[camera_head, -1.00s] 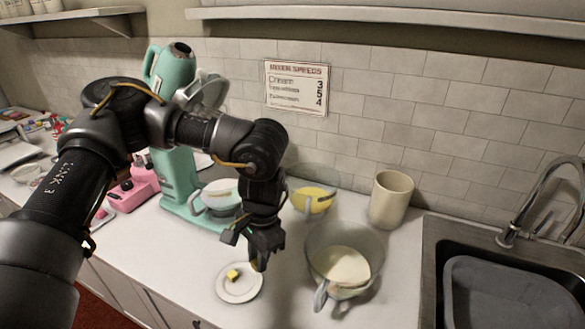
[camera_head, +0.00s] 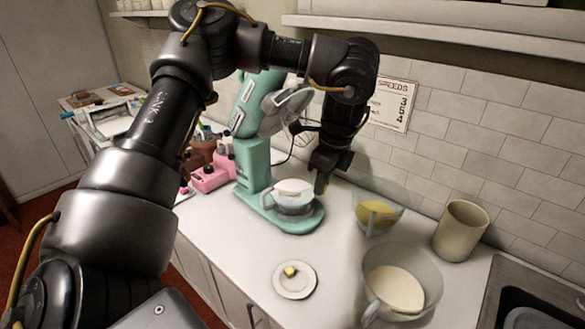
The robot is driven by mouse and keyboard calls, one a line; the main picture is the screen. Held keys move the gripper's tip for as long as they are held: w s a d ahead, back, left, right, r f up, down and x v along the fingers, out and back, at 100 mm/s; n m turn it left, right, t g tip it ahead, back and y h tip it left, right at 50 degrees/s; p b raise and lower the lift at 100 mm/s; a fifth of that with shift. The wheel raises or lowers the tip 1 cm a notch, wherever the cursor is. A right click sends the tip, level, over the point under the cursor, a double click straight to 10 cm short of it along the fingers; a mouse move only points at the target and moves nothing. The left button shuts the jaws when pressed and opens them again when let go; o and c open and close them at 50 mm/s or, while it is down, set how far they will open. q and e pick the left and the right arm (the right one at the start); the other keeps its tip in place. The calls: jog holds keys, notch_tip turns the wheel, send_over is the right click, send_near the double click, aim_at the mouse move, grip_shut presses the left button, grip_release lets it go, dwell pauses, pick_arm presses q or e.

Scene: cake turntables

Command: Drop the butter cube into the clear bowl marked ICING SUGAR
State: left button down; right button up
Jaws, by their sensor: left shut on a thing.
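My left gripper (camera_head: 321,183) is shut on a small yellow piece, which looks like a butter cube and shows only partly at the fingertips. It is raised between the mixer bowl and the yellow-filled bowl. Another yellow cube (camera_head: 290,271) lies on a small white plate (camera_head: 295,292) at the front. A clear bowl (camera_head: 292,207) with white contents stands on the mixer base. A clear bowl (camera_head: 374,233) with yellow contents is to its right. A larger clear bowl (camera_head: 428,271) with cream-white contents stands nearer. I cannot read an ICING SUGAR mark on any bowl. My right gripper is out of view.
The teal stand mixer (camera_head: 253,160) stands left of my gripper. A beige canister (camera_head: 461,232) stands at the right, before the sink (camera_head: 500,292). A pink appliance (camera_head: 212,175) is left of the mixer. Bare counter surrounds the plate.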

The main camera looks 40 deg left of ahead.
pick_arm(q)
notch_tip(320, 180, up, 3)
jog(key=a+m, duration=0.2)
jog(key=p, duration=0.5)
send_near(288, 194)
jog(key=w, duration=0.2)
jog(key=w+d, duration=0.1)
jog(key=w, duration=0.1)
jog(key=shift+f, duration=0.3)
jog(key=f, duration=0.1)
jog(key=f+p, duration=0.1)
jog(key=f, duration=0.1)
jog(key=a+f+p, duration=0.1)
jog(key=shift+w+f, duration=0.2)
jog(key=shift+w, duration=0.1)
jog(key=shift+f, duration=0.1)
jog(key=shift+f, duration=0.5)
jog(key=c, duration=1.3)
grip_release()
